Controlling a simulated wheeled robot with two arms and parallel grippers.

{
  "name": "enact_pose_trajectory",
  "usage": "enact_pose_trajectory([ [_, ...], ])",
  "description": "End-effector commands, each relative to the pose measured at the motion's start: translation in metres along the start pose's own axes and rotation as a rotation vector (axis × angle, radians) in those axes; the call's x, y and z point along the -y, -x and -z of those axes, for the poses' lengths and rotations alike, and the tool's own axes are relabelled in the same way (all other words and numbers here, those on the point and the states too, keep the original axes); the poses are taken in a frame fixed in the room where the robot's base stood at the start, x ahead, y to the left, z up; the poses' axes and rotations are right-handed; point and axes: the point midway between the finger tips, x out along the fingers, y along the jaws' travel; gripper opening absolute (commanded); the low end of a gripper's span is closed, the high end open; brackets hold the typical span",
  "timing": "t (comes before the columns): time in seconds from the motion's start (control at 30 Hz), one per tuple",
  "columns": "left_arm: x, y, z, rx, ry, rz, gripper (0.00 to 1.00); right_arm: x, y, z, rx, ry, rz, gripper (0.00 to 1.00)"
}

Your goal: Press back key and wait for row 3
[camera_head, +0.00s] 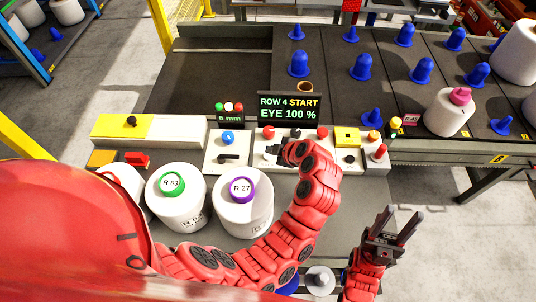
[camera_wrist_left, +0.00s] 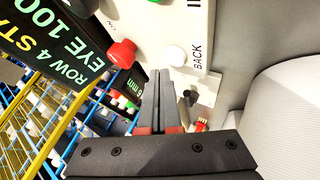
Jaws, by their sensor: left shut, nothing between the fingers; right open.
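The display (camera_head: 289,108) on the panel reads "ROW 4 START" and "EYE 100 %"; part of it also shows in the left wrist view (camera_wrist_left: 50,40). In that view a white round key (camera_wrist_left: 175,56) sits beside the label "BACK". My left gripper (camera_wrist_left: 160,72) is shut and empty, its fingertips close to this key; I cannot tell whether they touch it. In the head view my left gripper (camera_head: 275,150) is over the panel, below the display, and its arm hides part of the panel. My right gripper (camera_head: 384,222) is open and empty, in front of the panel's right end.
Bobbins labelled R 63 (camera_head: 177,205) and R 27 (camera_head: 243,205) stand left of my left arm. A red knob (camera_wrist_left: 122,53) is near my left fingertips. Blue pegs and a bobbin with a pink top (camera_head: 449,112) stand on the rack behind, at right.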

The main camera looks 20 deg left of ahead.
Motion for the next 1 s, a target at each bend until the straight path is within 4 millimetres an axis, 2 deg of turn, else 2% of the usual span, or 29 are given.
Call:
enact_pose_trajectory([
  [0.27,-0.003,0.005,0.004,-0.001,0.001,0.000,0.00,0.000,-0.002,0.000,0.000,0.000,0.000,0.50],
  [0.7,-0.024,0.034,0.025,-0.001,0.002,-0.001,0.00,-0.001,-0.012,0.002,0.000,0.000,0.000,0.50],
  [1.0,-0.025,0.035,0.025,-0.001,0.000,0.002,0.00,-0.001,-0.011,0.002,0.000,0.000,0.000,0.50],
])
